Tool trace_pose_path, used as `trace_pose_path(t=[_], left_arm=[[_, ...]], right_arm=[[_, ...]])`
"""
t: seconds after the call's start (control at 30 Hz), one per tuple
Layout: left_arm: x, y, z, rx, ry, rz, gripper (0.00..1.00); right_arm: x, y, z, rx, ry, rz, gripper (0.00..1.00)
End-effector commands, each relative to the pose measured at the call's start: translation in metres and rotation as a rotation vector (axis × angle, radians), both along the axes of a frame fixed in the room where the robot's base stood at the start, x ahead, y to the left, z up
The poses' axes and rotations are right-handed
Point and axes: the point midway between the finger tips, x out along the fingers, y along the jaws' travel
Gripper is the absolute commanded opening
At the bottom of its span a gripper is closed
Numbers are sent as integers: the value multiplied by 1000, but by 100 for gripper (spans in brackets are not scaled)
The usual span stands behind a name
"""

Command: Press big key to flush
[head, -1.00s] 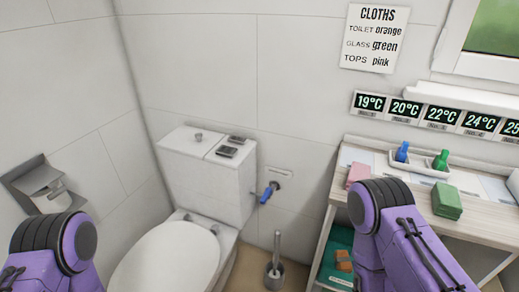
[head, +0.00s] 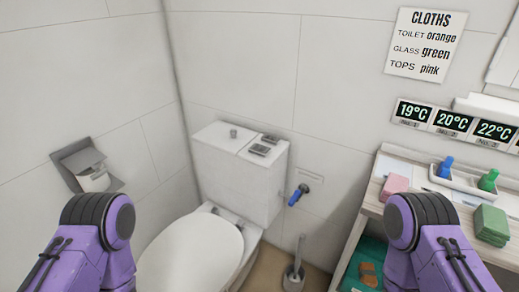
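The toilet's white cistern (head: 240,180) stands against the back wall near the middle of the head view. On its lid are two dark metallic flush keys side by side. The larger-looking key (head: 260,149) is nearer to me, and the smaller key (head: 271,139) is just behind it. My purple arms show at the lower left and lower right, well apart from the cistern. Neither gripper is in view.
The toilet's closed lid (head: 195,255) lies in front of the cistern. A blue-handled valve (head: 298,195) and a toilet brush (head: 295,270) are to its right. A paper holder (head: 87,165) is on the left wall. A counter (head: 395,165) with cloths and bottles stands at right.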

Motion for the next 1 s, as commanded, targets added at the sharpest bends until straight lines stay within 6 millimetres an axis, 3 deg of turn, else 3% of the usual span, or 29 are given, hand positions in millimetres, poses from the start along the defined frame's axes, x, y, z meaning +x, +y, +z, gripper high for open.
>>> trace_pose_path(t=[0.03, 0.13, 1.0], left_arm=[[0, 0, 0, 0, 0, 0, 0], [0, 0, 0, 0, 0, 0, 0], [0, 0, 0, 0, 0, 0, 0]], right_arm=[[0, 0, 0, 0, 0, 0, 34], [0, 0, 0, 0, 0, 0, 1], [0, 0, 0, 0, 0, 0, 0]])
